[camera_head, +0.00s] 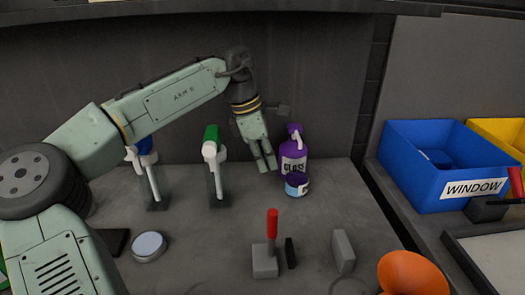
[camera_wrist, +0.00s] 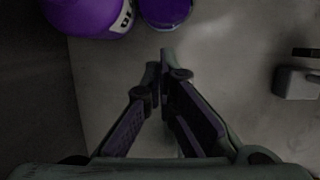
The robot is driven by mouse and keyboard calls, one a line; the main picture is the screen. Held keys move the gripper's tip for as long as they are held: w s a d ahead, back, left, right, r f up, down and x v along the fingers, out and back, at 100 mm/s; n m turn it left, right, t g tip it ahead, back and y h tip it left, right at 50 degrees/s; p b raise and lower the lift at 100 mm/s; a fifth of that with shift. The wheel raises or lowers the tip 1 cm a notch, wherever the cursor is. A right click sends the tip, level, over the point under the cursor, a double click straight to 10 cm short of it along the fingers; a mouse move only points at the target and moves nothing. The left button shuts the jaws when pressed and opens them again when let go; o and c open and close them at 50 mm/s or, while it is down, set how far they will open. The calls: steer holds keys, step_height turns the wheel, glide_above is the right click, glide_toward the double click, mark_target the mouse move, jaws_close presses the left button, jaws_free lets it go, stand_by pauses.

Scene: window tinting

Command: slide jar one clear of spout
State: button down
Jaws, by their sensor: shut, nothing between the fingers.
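A small jar (camera_head: 297,187) with a purple top and a pale label band stands on the bench, close in front of a purple jug (camera_head: 293,155) marked GLASS. The jug has a spout (camera_head: 296,134) at its top. My gripper (camera_head: 266,169) points down just left of the jar, apart from it, shut and empty. In the wrist view the jar (camera_wrist: 165,10) and jug (camera_wrist: 88,14) are cut off at the top edge, beyond my fingertips (camera_wrist: 160,62). I cannot tell whether the jar and jug touch.
A blue WINDOW bin (camera_head: 425,185) is at right. Bench between jar and red-handled tool is bare.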

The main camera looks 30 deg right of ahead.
mark_target(297, 179)
steer(key=x, duration=0.6)
steer(key=shift+p, duration=0.4)
steer(key=shift+w+r, duration=0.1)
steer(key=shift+s+d+p, duration=0.2)
steer(key=shift+s+d, duration=0.15)
steer(key=shift+d, duration=0.35)
steer(key=shift+s+d+p, duration=0.15)
steer(key=shift+s+d, duration=0.2)
steer(key=shift+d, duration=0.35)
